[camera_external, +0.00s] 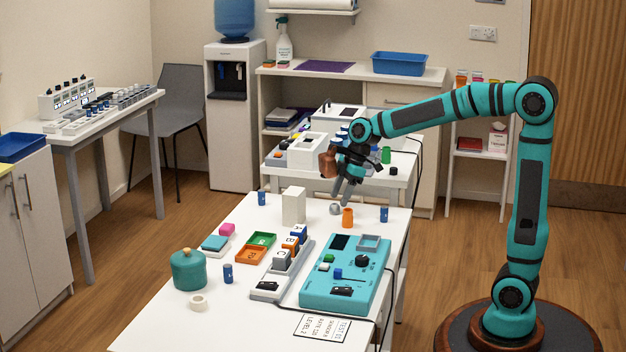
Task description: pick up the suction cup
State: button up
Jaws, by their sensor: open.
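My gripper (343,196) points down over the far right part of the white table (175,325). Its jaws are open, and I see nothing held between them. A small grey rounded piece (335,209) stands on the table just below the fingertips; it may be the suction cup, but it is too small to tell. An orange cylinder (348,218) stands close to its right. I cannot tell whether the fingers touch either piece.
A white box (293,206) stands left of the gripper. A blue cylinder (384,215) is to the right, near the table edge. A teal panel (318,292), a grey rack (268,287) and a teal pot (188,270) stand nearer. The front left tabletop is clear.

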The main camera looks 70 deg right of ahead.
aim_at(335, 209)
jog(key=x, duration=0.3)
jog(key=shift+f, duration=0.15)
jog(key=c, duration=1.1)
jog(key=shift+o, duration=0.2)
